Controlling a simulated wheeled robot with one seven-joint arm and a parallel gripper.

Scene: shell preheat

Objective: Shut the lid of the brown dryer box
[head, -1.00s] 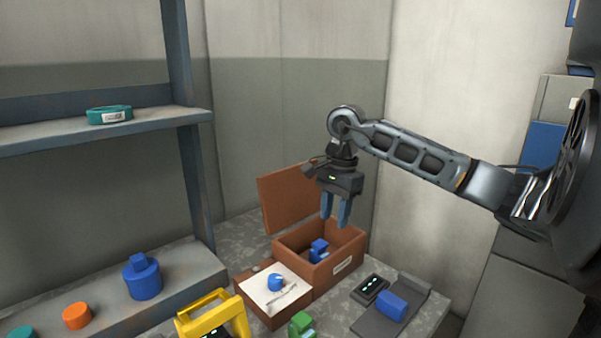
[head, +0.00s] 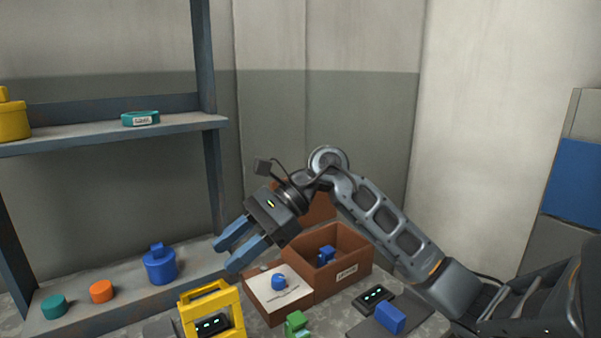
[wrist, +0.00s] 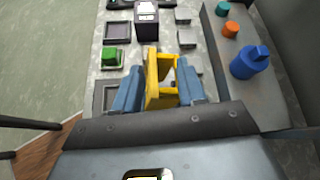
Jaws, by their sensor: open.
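The brown dryer box (head: 349,281) stands on the grey table in the head view, with a white label on its front. Its lid (head: 318,209) is raised at the back, partly hidden behind my arm. Blue parts (head: 326,255) lie inside the box. My gripper (head: 227,257) is open and empty, in the air to the left of the box and pointing down and left. In the wrist view, its two blue fingers (wrist: 157,85) are apart, with a yellow frame between them in the picture. The box does not show in the wrist view.
A brown block with a white top (head: 277,297) and blue knob stands beside the box. The yellow frame (head: 212,309), a green piece (head: 297,325) and a blue block (head: 390,317) are in front. A shelf (head: 110,135) rises at left.

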